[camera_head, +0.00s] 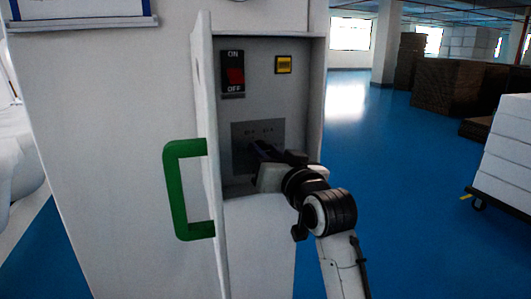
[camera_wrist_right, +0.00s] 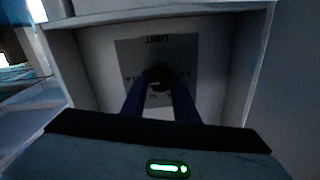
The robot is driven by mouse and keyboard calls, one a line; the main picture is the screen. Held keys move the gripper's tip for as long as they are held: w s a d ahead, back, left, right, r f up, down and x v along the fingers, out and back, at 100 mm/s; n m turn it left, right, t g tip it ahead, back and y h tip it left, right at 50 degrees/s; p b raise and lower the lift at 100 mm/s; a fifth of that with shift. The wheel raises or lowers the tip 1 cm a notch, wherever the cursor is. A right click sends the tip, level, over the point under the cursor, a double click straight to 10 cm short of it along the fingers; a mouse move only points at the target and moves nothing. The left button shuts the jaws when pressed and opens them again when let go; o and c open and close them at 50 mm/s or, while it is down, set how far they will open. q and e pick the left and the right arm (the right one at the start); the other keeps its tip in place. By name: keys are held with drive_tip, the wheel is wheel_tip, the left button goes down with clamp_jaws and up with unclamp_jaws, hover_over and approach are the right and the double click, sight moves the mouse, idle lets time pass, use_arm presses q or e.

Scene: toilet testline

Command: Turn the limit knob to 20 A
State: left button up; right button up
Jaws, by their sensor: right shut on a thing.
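The limit knob (camera_wrist_right: 160,76) is a dark round knob on a grey plate (camera_wrist_right: 186,52) marked LIMIT, seen upside down in the right wrist view. In the head view the plate (camera_head: 240,132) sits low inside an open cabinet, and my gripper hides the knob there. My right gripper (camera_head: 258,148) reaches into the cabinet from the right. Its two dark fingers (camera_wrist_right: 160,92) are shut on the knob in the right wrist view. The knob's pointer and the exact setting cannot be made out. My left gripper is not in view.
Side walls flank my gripper closely. Blue floor (camera_head: 410,200) is open to the right.

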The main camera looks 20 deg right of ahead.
drive_tip(key=shift+m, duration=0.3)
drive_tip(key=o, duration=1.1)
drive_tip(key=shift+c, duration=0.2)
drive_tip(key=shift+s, duration=0.15)
drive_tip(key=s+b, duration=0.1)
drive_tip(key=s, duration=0.9)
drive_tip(key=shift+d, duration=0.4)
